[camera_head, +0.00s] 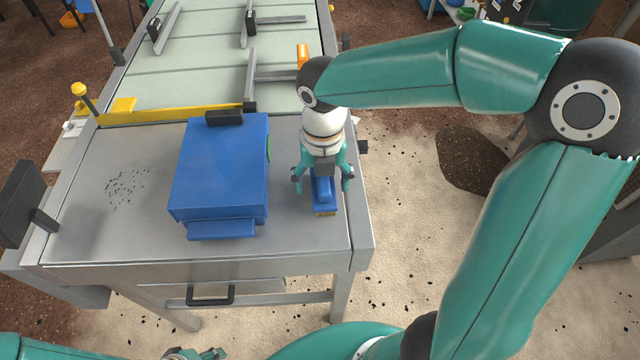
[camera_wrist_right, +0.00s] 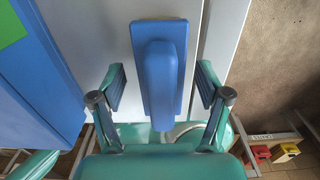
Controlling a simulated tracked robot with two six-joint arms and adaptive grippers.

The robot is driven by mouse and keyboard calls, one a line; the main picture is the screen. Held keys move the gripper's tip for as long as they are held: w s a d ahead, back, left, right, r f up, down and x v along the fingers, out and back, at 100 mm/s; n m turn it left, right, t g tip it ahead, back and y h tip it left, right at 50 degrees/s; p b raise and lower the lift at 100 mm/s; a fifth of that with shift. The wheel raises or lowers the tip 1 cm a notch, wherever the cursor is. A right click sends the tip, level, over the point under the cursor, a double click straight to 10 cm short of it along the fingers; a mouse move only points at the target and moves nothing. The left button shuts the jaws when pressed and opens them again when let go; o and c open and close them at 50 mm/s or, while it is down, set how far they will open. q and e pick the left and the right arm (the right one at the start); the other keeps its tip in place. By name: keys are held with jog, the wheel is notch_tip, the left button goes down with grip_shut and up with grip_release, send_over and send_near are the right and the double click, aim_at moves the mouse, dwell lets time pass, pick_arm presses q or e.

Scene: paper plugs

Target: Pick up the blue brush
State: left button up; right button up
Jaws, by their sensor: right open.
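The blue brush (camera_head: 323,192) lies on the grey table near its right edge, with yellowish bristles showing at its front end. In the right wrist view the blue brush (camera_wrist_right: 161,75) shows as a flat blue block with a raised rounded handle. My right gripper (camera_head: 322,182) is above the brush, pointing down, with a finger on each side of it. In the right wrist view my right gripper (camera_wrist_right: 161,88) is open, with gaps between both fingers and the handle. My left gripper (camera_head: 195,354) shows only partly at the bottom edge, and its fingers are unclear.
A large blue box (camera_head: 222,165) stands on the grey table (camera_head: 110,225) just left of the brush. A yellow bar (camera_head: 170,114) crosses the table behind it. Dark specks (camera_head: 128,188) lie at the left. The table's right edge is close to my right gripper.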

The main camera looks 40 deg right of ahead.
jog(key=shift+f, duration=0.2)
jog(key=c, duration=1.3)
jog(key=shift+o, duration=0.2)
jog(key=shift+r, duration=0.2)
notch_tip(320, 180, up, 20)
jog(key=p, duration=0.2)
jog(key=shift+f, duration=0.15)
